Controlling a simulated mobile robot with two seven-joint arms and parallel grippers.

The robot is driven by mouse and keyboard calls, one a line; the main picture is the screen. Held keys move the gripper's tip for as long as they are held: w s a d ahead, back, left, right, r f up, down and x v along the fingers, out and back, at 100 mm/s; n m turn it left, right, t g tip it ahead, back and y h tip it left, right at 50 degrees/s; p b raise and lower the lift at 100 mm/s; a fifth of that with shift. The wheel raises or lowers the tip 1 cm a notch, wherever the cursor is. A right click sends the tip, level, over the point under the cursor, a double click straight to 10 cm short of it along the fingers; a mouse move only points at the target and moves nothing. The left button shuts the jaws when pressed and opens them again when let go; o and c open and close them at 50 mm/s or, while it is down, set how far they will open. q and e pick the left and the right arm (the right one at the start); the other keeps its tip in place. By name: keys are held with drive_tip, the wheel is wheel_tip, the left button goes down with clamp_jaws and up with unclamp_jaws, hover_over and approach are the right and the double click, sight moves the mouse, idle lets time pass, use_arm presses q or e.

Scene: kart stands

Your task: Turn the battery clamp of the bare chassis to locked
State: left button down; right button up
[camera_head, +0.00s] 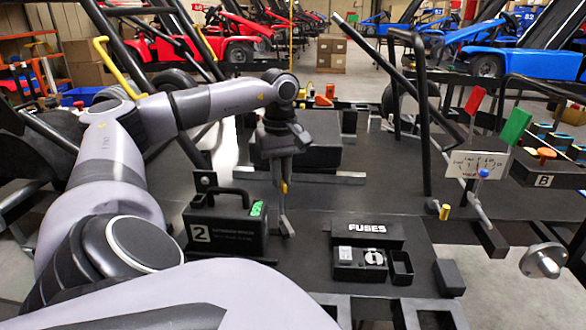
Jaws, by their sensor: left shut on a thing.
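My left arm reaches in from the left, and its left gripper (285,180) points down over the dark chassis floor (340,205). The gripper is shut on a slim upright part with a small yellow mark (284,187), which looks like the clamp lever. The fingers cover most of it, so I cannot tell whether the clamp is locked. A dark block (322,155), possibly the battery, stands just behind the gripper and is partly hidden by it. My right gripper is not in view.
A black case (225,232) marked 2, with a handle and green tag, stands left of the gripper. A FUSES box (366,234) lies to its right. Dark frame tubes (423,120) rise at the right, near red (474,101) and green (515,127) flags. Karts stand behind.

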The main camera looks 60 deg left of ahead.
use_arm(q)
drive_tip(key=m+p, duration=0.1)
drive_tip(key=m, duration=0.4)
drive_tip(key=shift+r, duration=0.1)
drive_tip(key=shift+m, duration=0.3)
idle(0.4)
drive_tip(key=c, duration=1.2)
unclamp_jaws()
drive_tip(key=shift+o, duration=0.2)
wheel_tip(320, 180, up, 7)
drive_tip(key=shift+r+p, duration=0.1)
drive_tip(key=shift+p, duration=0.55)
drive_tip(key=shift+d, duration=0.1)
